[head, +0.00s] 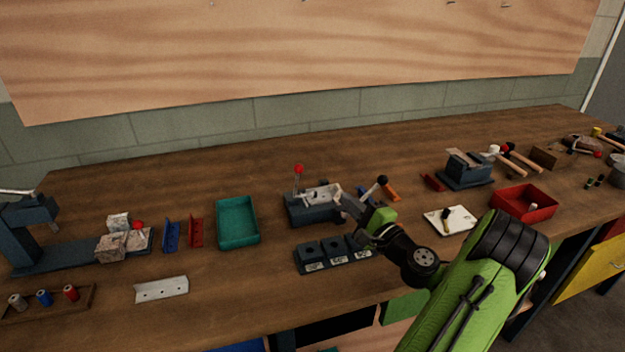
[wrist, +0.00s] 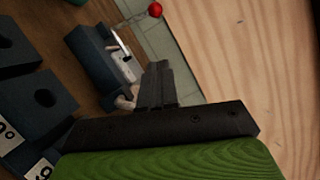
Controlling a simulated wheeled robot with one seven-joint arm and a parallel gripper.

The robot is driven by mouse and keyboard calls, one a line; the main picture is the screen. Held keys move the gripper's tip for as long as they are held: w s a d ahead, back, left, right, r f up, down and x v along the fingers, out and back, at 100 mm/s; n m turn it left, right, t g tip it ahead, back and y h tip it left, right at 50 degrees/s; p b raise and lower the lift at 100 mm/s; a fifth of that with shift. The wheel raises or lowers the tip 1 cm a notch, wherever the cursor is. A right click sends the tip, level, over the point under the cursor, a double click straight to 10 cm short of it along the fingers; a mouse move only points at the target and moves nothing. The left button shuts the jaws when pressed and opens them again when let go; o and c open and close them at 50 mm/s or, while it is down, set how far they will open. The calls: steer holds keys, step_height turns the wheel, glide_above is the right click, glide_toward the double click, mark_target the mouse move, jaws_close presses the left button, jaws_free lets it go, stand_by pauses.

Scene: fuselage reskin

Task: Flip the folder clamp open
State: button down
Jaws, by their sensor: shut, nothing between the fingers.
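The folder (head: 310,210) is a small blue-grey bench tool at the middle of the bench, with a pale metal part along its top. Its clamp lever carries a red ball (head: 299,169) and stands up at the left end. In the wrist view the folder (wrist: 95,60) lies left of the fingers and the red ball (wrist: 155,9) is at the top. A black-knobbed lever (head: 382,181) rises at its right, partly behind my arm. My gripper (head: 344,207) is shut and empty at the folder's right end; its fingertips (wrist: 158,70) show close beside it. Contact cannot be told.
A blue-grey block row with labelled slots (head: 333,255) stands in front of the folder. A teal tray (head: 256,222) is to the left. A white pad (head: 449,228) and a red tray (head: 520,212) are to the right. The wooden panel (head: 300,60) stands behind.

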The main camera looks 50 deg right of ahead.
steer(key=x, duration=0.3)
steer(key=a+x, duration=0.1)
steer(key=x, duration=0.2)
steer(key=a+x, duration=0.1)
steer(key=x, duration=0.3)
steer(key=shift+w+r, duration=0.2)
steer(key=shift+r, duration=0.05)
steer(key=shift+w+a+r, duration=0.2)
steer(key=shift+w+a, duration=0.1)
steer(key=shift+w, duration=0.1)
steer(key=shift+w+a+r, duration=0.1)
steer(key=shift+w, duration=0.05)
